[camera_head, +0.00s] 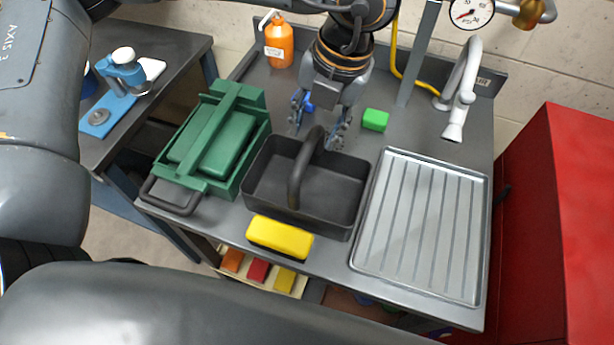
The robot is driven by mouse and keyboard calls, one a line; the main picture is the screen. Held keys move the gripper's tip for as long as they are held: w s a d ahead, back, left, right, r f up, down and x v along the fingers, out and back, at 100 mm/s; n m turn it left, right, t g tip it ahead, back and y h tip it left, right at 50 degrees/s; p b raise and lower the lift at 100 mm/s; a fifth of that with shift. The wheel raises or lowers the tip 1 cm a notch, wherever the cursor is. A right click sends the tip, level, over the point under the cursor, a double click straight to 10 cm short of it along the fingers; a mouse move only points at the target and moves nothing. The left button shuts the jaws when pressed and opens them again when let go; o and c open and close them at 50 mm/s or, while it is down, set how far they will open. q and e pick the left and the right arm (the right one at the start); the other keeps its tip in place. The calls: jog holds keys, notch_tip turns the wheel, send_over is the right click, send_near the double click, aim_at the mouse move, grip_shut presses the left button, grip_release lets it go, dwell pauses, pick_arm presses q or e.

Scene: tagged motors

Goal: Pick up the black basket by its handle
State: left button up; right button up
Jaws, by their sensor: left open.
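The black basket (262,187) stands upright on the grey workbench, near its middle, and looks empty. Its arched handle (296,180) runs from the far side toward the near side. My left gripper (320,124) comes down from the top of the view. It is open, with its fingertips spread on either side of the handle's far end in the picture. Whether the fingers touch the handle or hover behind it, I cannot tell. My right gripper is not in view.
A green toolbox (257,143) stands close left of the basket, a ridged metal tray (366,235) close right. A yellow block (279,237) lies in front. A green block (375,119), an orange bottle (279,45) and a faucet (457,115) are behind. A red cabinet (560,220) stands right.

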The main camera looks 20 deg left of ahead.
aim_at(309, 145)
pick_arm(q)
jog(key=f+p, duration=0.1)
jog(key=f, duration=0.1)
jog(key=a+f+p, duration=0.1)
jog(key=f, duration=0.2)
jog(key=shift+s+a+f, duration=0.15)
jog(key=shift+f, duration=0.15)
grip_shut()
